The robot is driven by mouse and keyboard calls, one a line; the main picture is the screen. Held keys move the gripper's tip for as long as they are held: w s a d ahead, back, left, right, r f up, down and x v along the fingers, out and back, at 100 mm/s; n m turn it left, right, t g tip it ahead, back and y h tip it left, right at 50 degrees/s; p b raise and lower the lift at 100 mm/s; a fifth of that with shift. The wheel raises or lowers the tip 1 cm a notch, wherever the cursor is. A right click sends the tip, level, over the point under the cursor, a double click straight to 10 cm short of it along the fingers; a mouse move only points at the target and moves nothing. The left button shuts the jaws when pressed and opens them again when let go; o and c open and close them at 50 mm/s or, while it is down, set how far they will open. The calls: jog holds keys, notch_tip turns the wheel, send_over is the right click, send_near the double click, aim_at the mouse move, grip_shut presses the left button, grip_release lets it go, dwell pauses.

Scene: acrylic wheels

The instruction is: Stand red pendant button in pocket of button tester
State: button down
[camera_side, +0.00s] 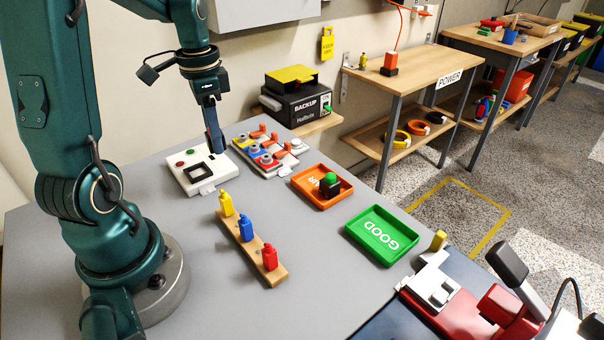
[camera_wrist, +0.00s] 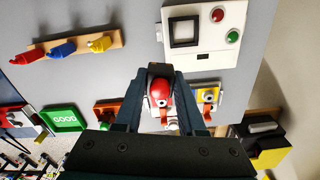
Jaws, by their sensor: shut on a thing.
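The button tester (camera_side: 183,181) is a white box at the back left of the grey table. It has a black-framed square pocket (camera_side: 195,172) and small red and green round parts on its top; it also shows in the wrist view (camera_wrist: 206,58). Its pocket looks empty. In the side view the button is hidden or too small to make out.
A rack (camera_side: 288,168) with several coloured parts stands right of the tester. An orange tray (camera_side: 304,193) holds a green-topped button; a green GOOD tray (camera_side: 368,225) is empty. A wooden strip (camera_side: 268,271) with yellow, blue and red pieces lies in front. Table between is clear.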

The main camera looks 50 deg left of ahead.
jog(key=s+a+n, duration=0.1)
jog(key=s+a, duration=0.1)
jog(key=s+a+n, duration=0.1)
jog(key=a, duration=0.1)
jog(key=shift+s+a+f, duration=0.15)
jog(key=shift+s+a, duration=0.1)
jog(key=shift+s, duration=0.1)
jog(key=shift+f, duration=2.5)
jog(key=shift+f, duration=0.5)
jog(key=shift+r, duration=0.25)
jog(key=shift+f, duration=0.3)
dwell(1.6)
jog(key=shift+r, duration=0.3)
jog(key=shift+f, duration=0.35)
dwell(1.5)
